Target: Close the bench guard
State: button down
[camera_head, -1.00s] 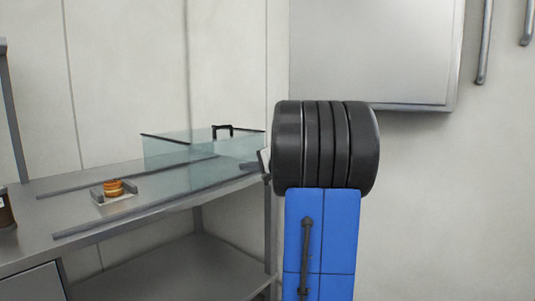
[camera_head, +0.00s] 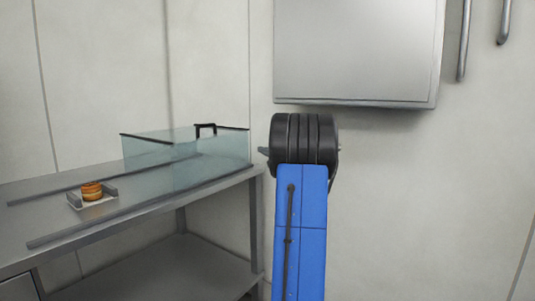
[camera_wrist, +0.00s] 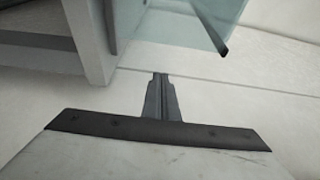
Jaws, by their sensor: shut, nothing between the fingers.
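The bench guard (camera_head: 190,160) is a clear, bluish box with dark top edges and a black handle (camera_head: 206,128). It stands over the right end of the steel bench, between two dark rails. A small stack of round brown pieces (camera_head: 92,190) sits on a pale holder (camera_head: 98,203) to its left, outside the guard. My gripper (camera_wrist: 160,76) is shut and empty in the wrist view. In the head view only a bit of it (camera_head: 263,151) shows at the guard's right, apart from it; my arm hides the rest. A clear panel (camera_wrist: 205,18) shows at the wrist view's top.
The bench top (camera_head: 45,212) is bare along the rails left of the holder. A lower shelf (camera_head: 165,275) lies under the bench. A grey wall cabinet (camera_head: 357,50) hangs above my arm, with metal bars (camera_head: 464,45) to its right.

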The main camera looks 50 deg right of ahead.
jog(key=x, duration=0.3)
jog(key=shift+w+a, duration=0.1)
jog(key=shift+a, duration=0.1)
jog(key=shift+s+a, duration=0.15)
jog(key=shift+a, duration=0.8)
jog(key=shift+s+a, duration=0.1)
jog(key=shift+a, duration=0.85)
